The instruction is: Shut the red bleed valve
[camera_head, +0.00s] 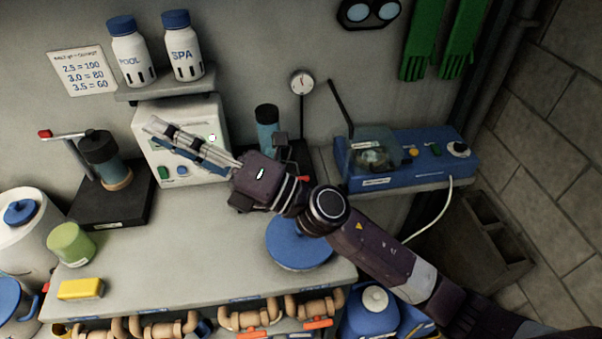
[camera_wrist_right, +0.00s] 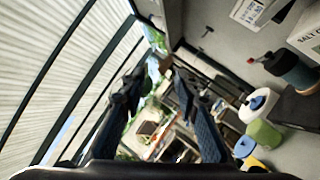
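A red-tipped lever (camera_head: 45,133) sticks out to the left from the dark-capped jar device on a black base; its red tip also shows in the right wrist view (camera_wrist_right: 251,60). Orange-red handles (camera_head: 318,323) sit on the tan pipe valves under the counter's front edge. I cannot tell which of these is the bleed valve. My right gripper (camera_head: 153,131) reaches left over the counter, in front of the white box, its fingers apart and empty. In the right wrist view its fingers (camera_wrist_right: 160,80) stand apart with nothing between them. My left gripper is not in view.
The jar device (camera_head: 103,152) stands left of my right gripper. A green cup (camera_head: 70,243), yellow sponge (camera_head: 81,289) and white pot (camera_head: 25,235) are at the left. A blue disc (camera_head: 298,246) lies under my right arm. The counter's middle (camera_head: 190,240) is clear.

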